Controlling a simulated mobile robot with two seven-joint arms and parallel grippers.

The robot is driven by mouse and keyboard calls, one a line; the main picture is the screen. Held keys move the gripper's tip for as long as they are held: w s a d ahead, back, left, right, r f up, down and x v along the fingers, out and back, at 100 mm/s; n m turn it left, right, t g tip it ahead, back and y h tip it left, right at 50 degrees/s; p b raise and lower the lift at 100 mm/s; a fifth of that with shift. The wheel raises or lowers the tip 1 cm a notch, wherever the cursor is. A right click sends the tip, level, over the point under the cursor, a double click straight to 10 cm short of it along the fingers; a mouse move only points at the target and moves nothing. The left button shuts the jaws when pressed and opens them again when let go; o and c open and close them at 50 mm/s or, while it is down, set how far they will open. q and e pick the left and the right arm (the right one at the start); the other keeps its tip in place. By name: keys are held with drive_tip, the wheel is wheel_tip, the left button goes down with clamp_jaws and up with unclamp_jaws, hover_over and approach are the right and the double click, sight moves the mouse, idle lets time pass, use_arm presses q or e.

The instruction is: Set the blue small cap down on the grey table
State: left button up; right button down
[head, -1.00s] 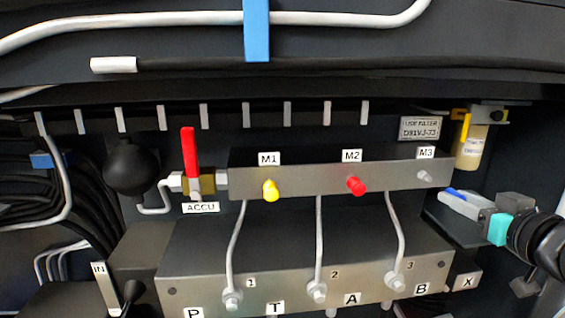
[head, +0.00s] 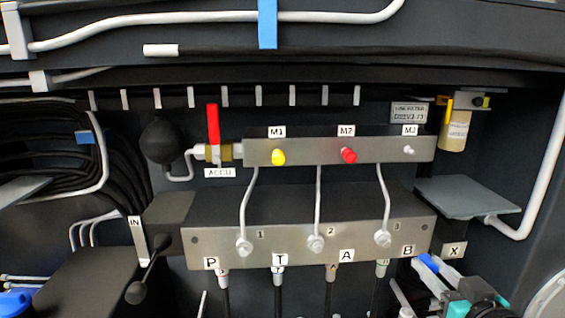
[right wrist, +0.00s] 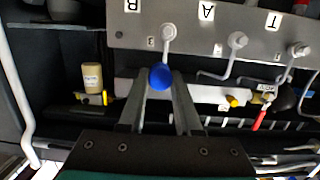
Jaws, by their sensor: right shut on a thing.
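The blue small cap (head: 428,263) is between the fingertips of my right gripper (head: 432,270), low at the right in the head view. It also shows in the right wrist view (right wrist: 160,76), at the tips of the two fingers. The gripper is shut on it. The grey table (head: 468,196) is a flat grey plate at the right in the head view, with a bare top. In that picture the cap is below and left of the plate, apart from it. I cannot pick out the plate in the right wrist view. My left gripper is not in view.
A metal block with ports M1, M2 and M3 (head: 340,151) stands left of the plate. It carries a yellow cap (head: 278,157) and a red cap (head: 349,156); M3 (head: 409,151) has no coloured cap. A yellowish filter (head: 455,130) hangs above the plate. A pale pipe (head: 515,228) runs beside it.

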use_arm(q)
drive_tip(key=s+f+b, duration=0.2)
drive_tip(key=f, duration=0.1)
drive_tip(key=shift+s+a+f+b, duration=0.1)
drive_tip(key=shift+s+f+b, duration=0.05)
drive_tip(key=shift+b, duration=0.15)
use_arm(e)
drive_tip(key=s+a+f, duration=0.4)
drive_tip(key=a, duration=0.6)
drive_tip(key=shift+s+a+f+m+h, duration=0.2)
drive_tip(key=shift+a+f+m+h, duration=0.1)
drive_tip(key=shift+f+h, duration=0.1)
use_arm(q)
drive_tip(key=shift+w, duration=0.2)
use_arm(e)
drive_tip(key=shift+d, duration=0.1)
